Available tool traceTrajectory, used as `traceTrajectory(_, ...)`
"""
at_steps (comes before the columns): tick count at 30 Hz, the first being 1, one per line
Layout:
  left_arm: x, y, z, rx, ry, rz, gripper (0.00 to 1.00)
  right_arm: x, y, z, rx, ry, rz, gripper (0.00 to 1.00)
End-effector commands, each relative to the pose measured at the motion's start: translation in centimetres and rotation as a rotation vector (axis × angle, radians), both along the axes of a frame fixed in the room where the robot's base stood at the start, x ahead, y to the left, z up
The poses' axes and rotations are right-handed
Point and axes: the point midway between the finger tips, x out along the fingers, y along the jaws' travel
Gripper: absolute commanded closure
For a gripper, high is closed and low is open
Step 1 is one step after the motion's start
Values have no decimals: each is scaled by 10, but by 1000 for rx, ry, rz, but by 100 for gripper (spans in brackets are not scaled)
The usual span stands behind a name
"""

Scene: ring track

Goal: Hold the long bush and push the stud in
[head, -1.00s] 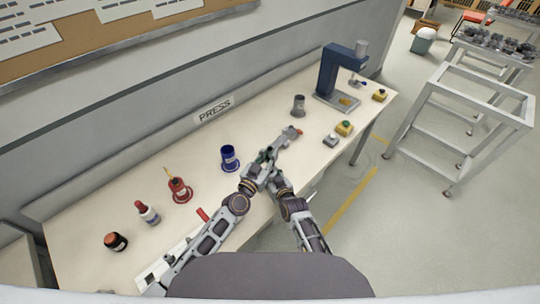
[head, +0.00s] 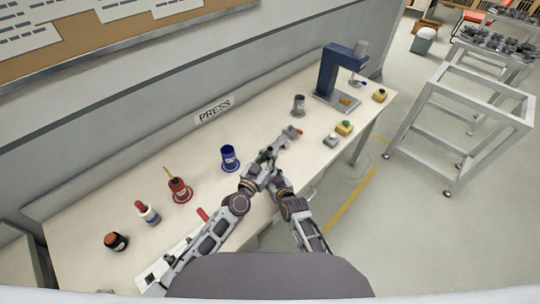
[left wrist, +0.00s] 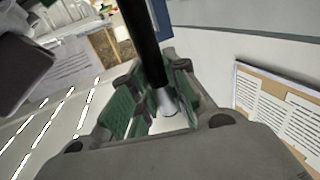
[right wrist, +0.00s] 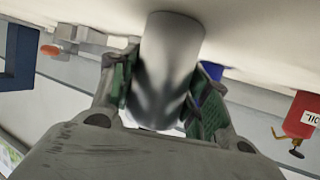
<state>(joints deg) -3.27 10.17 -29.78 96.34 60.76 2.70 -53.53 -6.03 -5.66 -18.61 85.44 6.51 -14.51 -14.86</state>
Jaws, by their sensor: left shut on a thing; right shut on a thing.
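My left gripper (head: 264,157) and my right gripper (head: 274,171) are close together above the front part of the bench in the head view. In the left wrist view the left gripper (left wrist: 158,108) is shut on a slim stud, with a long black shaft (left wrist: 140,40) and a silvery end between the green pads. In the right wrist view the right gripper (right wrist: 160,95) is shut on a smooth grey metal cylinder, the long bush (right wrist: 170,50). Both parts are too small and hidden in the head view to tell whether the stud touches or enters the bush.
A blue cup (head: 230,158), red cup (head: 180,190) and dark grey cup (head: 298,105) stand on the bench. The blue press (head: 340,75) and yellow button boxes (head: 344,128) are at the right.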

Motion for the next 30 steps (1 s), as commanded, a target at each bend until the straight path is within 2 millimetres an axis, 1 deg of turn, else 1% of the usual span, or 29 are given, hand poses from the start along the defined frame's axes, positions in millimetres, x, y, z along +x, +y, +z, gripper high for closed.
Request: traceTrajectory(30, 1, -1, -14, 1, 0, 0, 100, 0, 0, 0, 0, 0, 0, 83)
